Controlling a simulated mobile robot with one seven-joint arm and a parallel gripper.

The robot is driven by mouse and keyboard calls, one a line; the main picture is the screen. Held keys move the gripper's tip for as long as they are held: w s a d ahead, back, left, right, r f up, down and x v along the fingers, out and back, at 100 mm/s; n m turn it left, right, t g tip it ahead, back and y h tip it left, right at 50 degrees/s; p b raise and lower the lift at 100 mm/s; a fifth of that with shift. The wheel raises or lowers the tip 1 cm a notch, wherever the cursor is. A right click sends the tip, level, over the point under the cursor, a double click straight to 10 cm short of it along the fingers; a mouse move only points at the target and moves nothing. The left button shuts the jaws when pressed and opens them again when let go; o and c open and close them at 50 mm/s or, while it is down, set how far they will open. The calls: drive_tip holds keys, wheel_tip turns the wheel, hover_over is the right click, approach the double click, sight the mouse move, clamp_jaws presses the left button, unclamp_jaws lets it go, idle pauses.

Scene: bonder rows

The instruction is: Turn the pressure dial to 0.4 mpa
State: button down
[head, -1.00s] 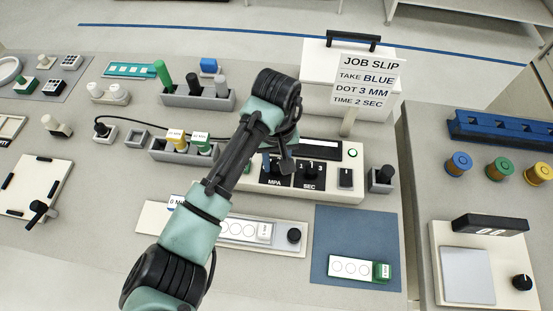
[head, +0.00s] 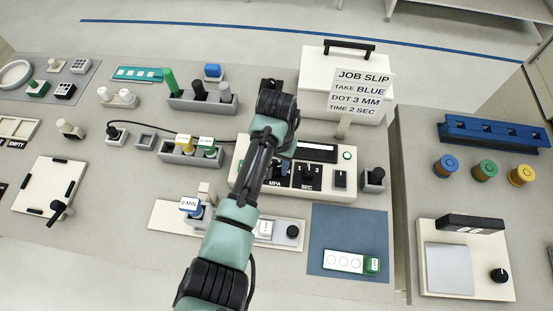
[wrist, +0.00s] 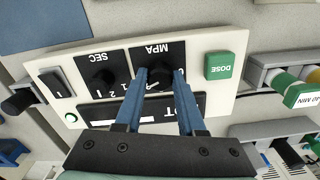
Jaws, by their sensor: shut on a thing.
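The dispenser box (head: 322,196) is cream with black dial panels. Its pressure dial is on the panel marked MPA (wrist: 152,51); in the head view my arm covers most of that panel (head: 275,183). In the wrist view, upside down, the blue fingers of my gripper (wrist: 163,76) straddle the black pressure dial (wrist: 157,76) and are shut on it. Scale marks show partly around the knob, but I cannot read where its pointer stands. The SEC dial (head: 308,174) is beside it, also in the wrist view (wrist: 104,79), untouched.
A green DOSE button (wrist: 218,66) sits near the dial. A job slip sign (head: 361,90) stands behind the box. A blue mat (head: 347,230) lies in front.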

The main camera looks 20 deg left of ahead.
sight(277, 167)
drive_tip(key=shift+m+p, duration=0.45)
drive_tip(key=shift+m, duration=0.65)
drive_tip(key=c, duration=0.5)
unclamp_jaws()
wheel_tip(277, 167, up, 13)
drive_tip(key=shift+p, duration=0.4)
drive_tip(key=shift+w, duration=0.1)
